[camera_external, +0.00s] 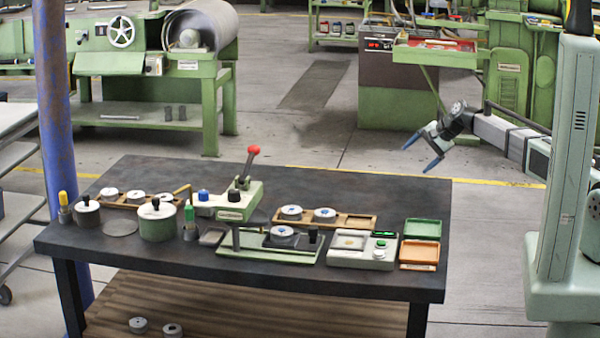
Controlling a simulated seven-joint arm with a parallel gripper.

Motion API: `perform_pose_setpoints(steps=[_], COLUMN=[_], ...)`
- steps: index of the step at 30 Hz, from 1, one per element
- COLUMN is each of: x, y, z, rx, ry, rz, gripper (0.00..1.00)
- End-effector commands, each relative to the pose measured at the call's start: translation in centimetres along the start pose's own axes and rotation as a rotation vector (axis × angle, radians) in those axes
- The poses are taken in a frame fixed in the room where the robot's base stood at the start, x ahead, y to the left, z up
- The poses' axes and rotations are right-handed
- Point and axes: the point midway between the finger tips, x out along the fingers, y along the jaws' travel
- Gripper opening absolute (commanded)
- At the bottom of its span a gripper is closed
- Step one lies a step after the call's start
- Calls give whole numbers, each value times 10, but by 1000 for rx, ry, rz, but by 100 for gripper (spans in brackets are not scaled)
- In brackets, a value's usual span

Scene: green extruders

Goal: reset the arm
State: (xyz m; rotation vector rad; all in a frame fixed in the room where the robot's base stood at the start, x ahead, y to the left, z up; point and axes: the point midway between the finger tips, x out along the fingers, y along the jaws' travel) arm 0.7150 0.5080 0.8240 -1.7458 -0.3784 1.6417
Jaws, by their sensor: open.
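My gripper (423,152) is at the upper right, raised in the air beyond the right side of the dark workbench (400,195). Its two blue fingers are spread apart with nothing between them. My arm reaches in from the right edge and the gripper points down and to the left. It touches nothing that I can see.
On the bench stand a lever press (240,195) with a red knob, a lidded pot (157,222), a green fixture (270,246), a scale (362,250), a green tray (422,229) and an orange tray (419,254). A blue pillar (55,100) rises at left.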

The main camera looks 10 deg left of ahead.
Motion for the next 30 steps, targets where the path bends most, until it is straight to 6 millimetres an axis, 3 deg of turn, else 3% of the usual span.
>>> perform_pose_setpoints(steps=[3,10,20,30], x=[-21,-53,-22,-13], y=[30,82,233,402], z=[-40,-98,-73,-18], rx=[94,233,168,102], ry=[54,143,110,13], rz=[-54,-132,89,328], gripper=[88,88,88,88])
